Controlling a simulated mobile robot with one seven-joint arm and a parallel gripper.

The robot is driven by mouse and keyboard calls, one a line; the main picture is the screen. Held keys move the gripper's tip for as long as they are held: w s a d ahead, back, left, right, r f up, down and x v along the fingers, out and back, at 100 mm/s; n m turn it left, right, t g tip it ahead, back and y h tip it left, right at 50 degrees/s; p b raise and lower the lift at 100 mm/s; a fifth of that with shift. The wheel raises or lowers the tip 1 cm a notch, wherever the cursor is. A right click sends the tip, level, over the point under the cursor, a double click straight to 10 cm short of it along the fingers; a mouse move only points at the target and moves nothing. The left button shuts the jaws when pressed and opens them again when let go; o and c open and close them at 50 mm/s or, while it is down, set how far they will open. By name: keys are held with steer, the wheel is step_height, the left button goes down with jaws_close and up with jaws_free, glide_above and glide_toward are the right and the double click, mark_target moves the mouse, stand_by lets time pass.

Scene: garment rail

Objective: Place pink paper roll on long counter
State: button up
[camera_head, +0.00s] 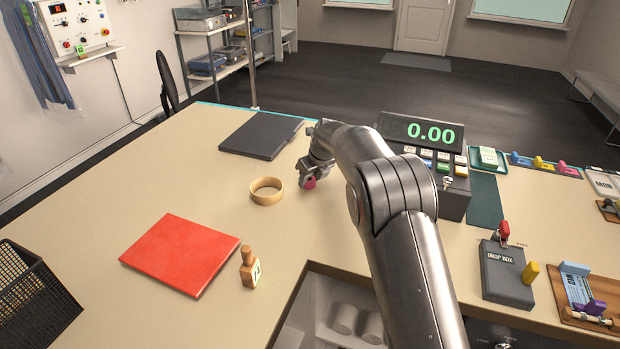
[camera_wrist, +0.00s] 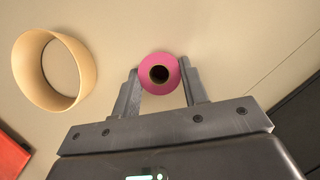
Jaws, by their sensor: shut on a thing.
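The pink paper roll (camera_wrist: 160,73) is between the two fingers of my gripper (camera_wrist: 162,88) in the wrist view, its dark core hole facing the camera. My gripper is shut on it. In the head view the pink roll (camera_head: 310,183) shows small below my gripper (camera_head: 309,177), at or just above the top of the long counter (camera_head: 330,215). I cannot tell whether its underside touches the counter. My arm hides part of the counter to the right.
A tan ring (camera_head: 266,191) stands close left of the roll. A dark flat pad (camera_head: 262,136) lies behind. A cash register (camera_head: 440,165) stands right, with a drop box (camera_head: 507,275) nearer. An opening cuts into the counter's front.

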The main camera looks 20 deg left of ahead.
steer(key=o, duration=1)
steer(key=shift+f, duration=0.15)
steer(key=shift+c, duration=0.2)
steer(key=v, duration=1.1)
steer(key=s+d+r+n+t, duration=0.1)
steer(key=s+d+r+n, duration=0.35)
steer(key=d, duration=0.45)
steer(key=s+d+r+n+h, duration=0.1)
steer(key=s+d+r+n, duration=0.25)
steer(key=s+d, duration=0.35)
steer(key=s+d+r+n+t, duration=0.1)
steer(key=s+d+r+n, duration=0.3)
steer(key=d, duration=0.6)
steer(key=s+d+f+n+h, duration=0.1)
steer(key=s+d+n, duration=0.3)
steer(key=s, duration=0.4)
steer(key=s+d+f+n+h, duration=0.1)
steer(key=s+d+n, duration=0.3)
steer(key=s, duration=0.4)
steer(key=s+d+f+n+t+h, duration=0.1)
steer(key=s+d+f+n, duration=0.2)
steer(key=s+d, duration=0.3)
steer(key=shift+s+d+f+n, duration=0.2)
steer(key=shift+s+n, duration=0.7)
steer(key=shift+s, duration=0.1)
